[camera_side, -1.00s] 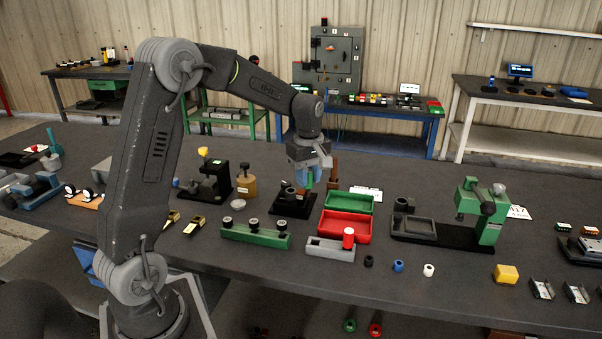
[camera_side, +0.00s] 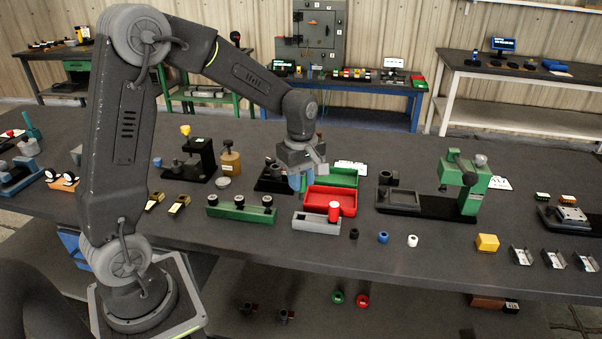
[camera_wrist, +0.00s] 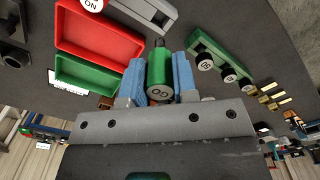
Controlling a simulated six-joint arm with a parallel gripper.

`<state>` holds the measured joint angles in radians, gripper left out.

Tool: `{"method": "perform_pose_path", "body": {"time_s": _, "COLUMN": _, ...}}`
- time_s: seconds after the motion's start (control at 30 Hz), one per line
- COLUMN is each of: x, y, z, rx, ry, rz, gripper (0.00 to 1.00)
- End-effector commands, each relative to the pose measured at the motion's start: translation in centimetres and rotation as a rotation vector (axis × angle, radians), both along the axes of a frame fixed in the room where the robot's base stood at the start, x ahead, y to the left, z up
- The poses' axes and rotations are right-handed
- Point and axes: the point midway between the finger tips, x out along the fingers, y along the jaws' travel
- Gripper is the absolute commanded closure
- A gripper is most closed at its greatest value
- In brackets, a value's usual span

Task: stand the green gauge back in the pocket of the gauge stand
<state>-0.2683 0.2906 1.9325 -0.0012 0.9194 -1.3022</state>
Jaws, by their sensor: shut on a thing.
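My gripper (camera_wrist: 159,80) is shut on the green gauge (camera_wrist: 160,72), a cylinder marked GO with a dark tip, held between two blue fingers. In the side view my gripper (camera_side: 304,180) hangs above the table, left of the red and green trays. The fingers mostly hide the gauge there. The grey block (camera_side: 312,226), which looks like the gauge stand, lies in front of the red tray. A red cylinder with a white top (camera_side: 334,210) stands at its right end. The stand also shows at the top of the wrist view (camera_wrist: 146,14), partly cut off; its pocket is unclear.
The red tray (camera_side: 345,200) and green tray (camera_side: 343,178) sit beside my gripper. A green rail with several black knobs (camera_side: 226,211) lies left of the grey block. Small coloured parts lie to the right.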

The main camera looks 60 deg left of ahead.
Motion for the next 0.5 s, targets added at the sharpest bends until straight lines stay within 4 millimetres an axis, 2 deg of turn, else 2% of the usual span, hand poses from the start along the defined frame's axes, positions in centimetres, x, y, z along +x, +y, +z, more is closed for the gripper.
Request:
{"method": "perform_pose_path", "body": {"time_s": 0.3, "x": 0.0, "y": 0.0, "z": -2.9, "rx": 0.0, "ry": 0.001, "rz": 0.0, "gripper": 0.98}}
{"method": "perform_pose_path", "body": {"time_s": 0.5, "x": 0.0, "y": 0.0, "z": -4.0, "rx": 0.0, "ry": 0.0, "rz": 0.0, "gripper": 0.98}}
